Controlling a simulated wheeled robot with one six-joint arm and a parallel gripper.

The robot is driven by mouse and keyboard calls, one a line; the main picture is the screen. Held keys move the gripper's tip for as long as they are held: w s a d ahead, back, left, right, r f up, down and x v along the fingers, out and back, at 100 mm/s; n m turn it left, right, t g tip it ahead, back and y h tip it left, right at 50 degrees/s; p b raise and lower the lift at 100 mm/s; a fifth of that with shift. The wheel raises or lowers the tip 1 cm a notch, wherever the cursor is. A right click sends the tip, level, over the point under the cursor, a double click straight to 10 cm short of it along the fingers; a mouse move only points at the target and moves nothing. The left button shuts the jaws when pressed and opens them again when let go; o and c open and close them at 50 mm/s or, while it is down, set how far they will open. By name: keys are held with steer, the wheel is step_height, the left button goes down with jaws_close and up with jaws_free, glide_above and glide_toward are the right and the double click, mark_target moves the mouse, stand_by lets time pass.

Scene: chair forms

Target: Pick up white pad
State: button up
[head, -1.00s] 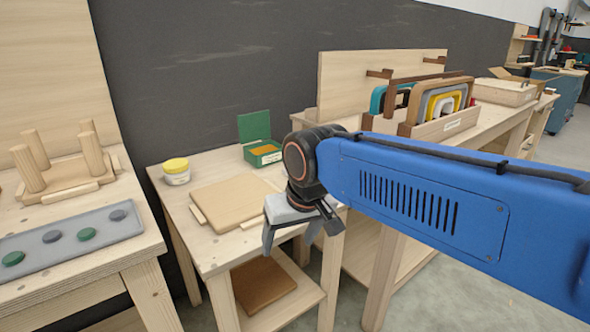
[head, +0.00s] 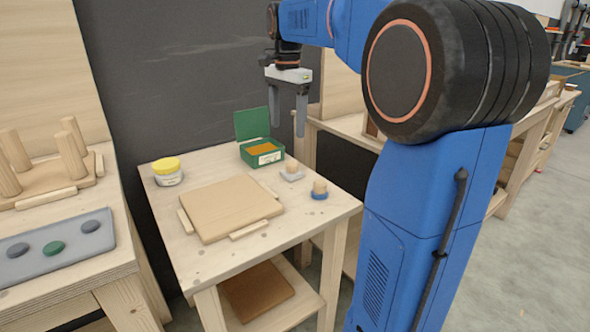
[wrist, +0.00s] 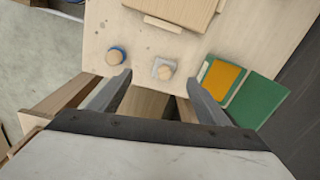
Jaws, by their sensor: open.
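The white pad (head: 292,174) is a small pale square base with a round wooden knob, lying on the wooden table near its back right. The wrist view shows it too (wrist: 163,69), between and just beyond my fingertips. A blue pad (head: 320,193) with a similar knob stands beside it, nearer the table's right edge; it also shows in the wrist view (wrist: 116,56). My gripper (head: 288,124) is open and empty, pointing down, and appears above the white pad, apart from it. It also shows in the wrist view (wrist: 158,80).
A green open box (head: 262,158) with orange contents stands close behind the white pad. A wooden board (head: 230,208) lies at mid table, and a yellow-lidded jar (head: 167,171) stands at the back left. A bench with pegs (head: 40,200) is at the left.

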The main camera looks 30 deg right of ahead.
steer(key=w+d+m, duration=0.2)
steer(key=w+d, duration=0.1)
steer(key=w, duration=0.1)
glide_toward(292, 162)
steer(key=f, duration=0.6)
steer(key=shift+w+d, duration=0.1)
steer(key=shift+w, duration=0.15)
steer(key=shift+s+f, duration=0.2)
steer(key=shift+f, duration=2.45)
steer(key=c, duration=1.1)
